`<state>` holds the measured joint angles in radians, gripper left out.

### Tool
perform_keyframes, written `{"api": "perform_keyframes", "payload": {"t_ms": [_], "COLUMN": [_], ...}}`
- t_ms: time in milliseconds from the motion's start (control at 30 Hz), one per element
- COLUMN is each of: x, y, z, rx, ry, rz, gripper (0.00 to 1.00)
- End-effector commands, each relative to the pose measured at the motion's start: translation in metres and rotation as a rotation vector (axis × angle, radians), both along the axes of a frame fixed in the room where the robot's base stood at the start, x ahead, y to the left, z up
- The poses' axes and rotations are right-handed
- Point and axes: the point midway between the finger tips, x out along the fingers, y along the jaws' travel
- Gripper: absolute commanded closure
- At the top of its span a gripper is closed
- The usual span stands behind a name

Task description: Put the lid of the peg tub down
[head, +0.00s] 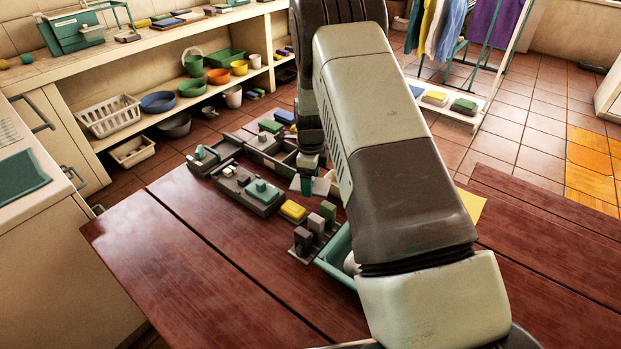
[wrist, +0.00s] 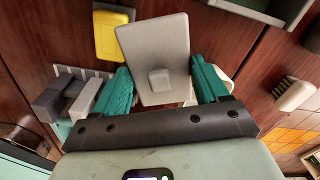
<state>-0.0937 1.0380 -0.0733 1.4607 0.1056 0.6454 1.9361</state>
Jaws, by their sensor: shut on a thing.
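A pale grey rectangular lid (wrist: 150,40) with a small square knob (wrist: 159,79) sits between the green fingers of my gripper (wrist: 160,68) in the wrist view. My gripper is shut on this lid. In the head view my gripper (head: 308,184) is over the wooden table, and a pale piece of the lid (head: 326,186) shows beside it, partly hidden by my arm. A cream rounded thing (wrist: 222,79) shows behind the right finger in the wrist view. I cannot tell whether it is the peg tub. The gap between lid and table is unclear.
A yellow block (head: 293,211) and a rack of upright blocks (head: 299,241) stand close to my gripper. A teal tray (head: 334,262) is partly behind my arm. Grey trays (head: 240,193) with blocks lie farther back. The table's left front (head: 190,260) is clear.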

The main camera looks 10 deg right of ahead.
Motion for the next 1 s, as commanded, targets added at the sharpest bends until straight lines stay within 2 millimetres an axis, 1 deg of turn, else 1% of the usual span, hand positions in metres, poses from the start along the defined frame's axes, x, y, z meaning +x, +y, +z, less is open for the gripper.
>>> {"api": "perform_keyframes", "payload": {"t_ms": [133, 167, 300, 567, 667, 767, 867, 1000], "x": [0.0, 0.0, 0.0, 0.0, 0.0, 0.001, 0.001, 0.001], "y": [0.0, 0.0, 0.0, 0.0, 0.0, 0.0, 0.001, 0.0], "z": [-0.005, -0.004, -0.004, -0.004, 0.001, 0.015, 0.035, 0.067], "rx": [-0.001, 0.0, 0.0, 0.0, 0.001, -0.001, 0.0, -0.001], "ry": [0.0, 0.0, 0.0, 0.0, -0.001, -0.004, -0.005, -0.004], "rz": [0.0, 0.0, 0.0, 0.0, 0.0, 0.0, 0.001, 0.0], "gripper": [0.56, 0.22, 0.01, 0.01, 0.01, 0.01, 0.01, 0.01]}}
